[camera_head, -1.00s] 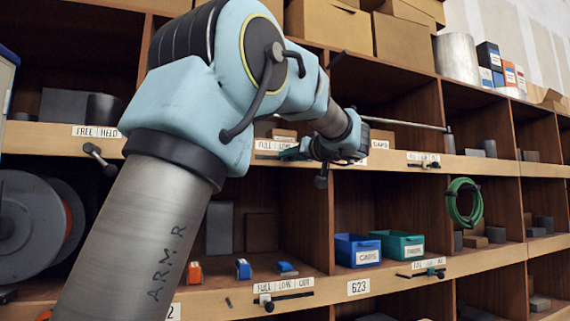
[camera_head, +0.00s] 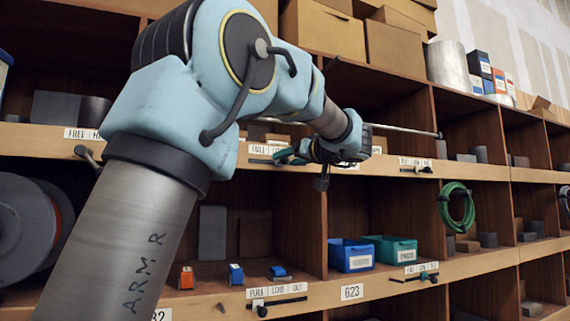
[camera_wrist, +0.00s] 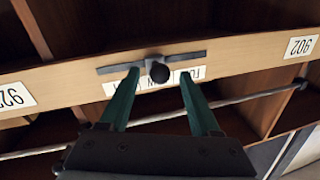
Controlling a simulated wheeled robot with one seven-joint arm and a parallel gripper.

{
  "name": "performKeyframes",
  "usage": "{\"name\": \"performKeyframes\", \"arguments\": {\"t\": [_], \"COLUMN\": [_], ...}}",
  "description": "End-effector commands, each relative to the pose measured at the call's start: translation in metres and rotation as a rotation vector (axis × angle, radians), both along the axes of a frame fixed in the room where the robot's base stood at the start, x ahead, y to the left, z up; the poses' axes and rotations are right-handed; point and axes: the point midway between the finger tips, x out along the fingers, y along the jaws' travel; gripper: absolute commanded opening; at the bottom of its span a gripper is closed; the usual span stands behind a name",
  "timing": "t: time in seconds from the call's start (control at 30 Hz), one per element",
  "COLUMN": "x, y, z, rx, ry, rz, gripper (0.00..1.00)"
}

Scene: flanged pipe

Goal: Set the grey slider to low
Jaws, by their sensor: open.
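In the wrist view a grey slider (camera_wrist: 144,66) with a round black knob (camera_wrist: 159,73) sits near the middle of its dark slot, on a wooden shelf edge. Its FULL / LOW / OUT label is upside down there; the knob and slider partly cover the LOW area. My gripper (camera_wrist: 159,75) is open, with its green fingers one on each side of the knob. I cannot tell whether they touch it. In the head view my gripper (camera_head: 288,155) is at the upper shelf edge, in front of a label; the arm and fingers largely hide the slider there.
Another FULL / LOW / OUT slider (camera_head: 259,304) is on the lower shelf edge. More sliders are at the upper right (camera_head: 425,169) and lower right (camera_head: 428,276). A blue bin (camera_head: 351,257) and a teal bin (camera_head: 396,251) stand below. A metal rod (camera_wrist: 230,100) crosses the wrist view.

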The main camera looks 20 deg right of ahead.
Motion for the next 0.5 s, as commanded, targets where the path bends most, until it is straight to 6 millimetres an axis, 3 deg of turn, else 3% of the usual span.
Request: {"name": "performKeyframes", "arguments": {"t": [0.3, 0.5], "x": [-0.059, -0.076], "y": [-0.020, -0.025], "z": [-0.003, -0.001], "rx": [-0.002, 0.000], "ry": [0.000, 0.000], "rz": [-0.003, 0.000], "gripper": [0.64, 0.64]}}
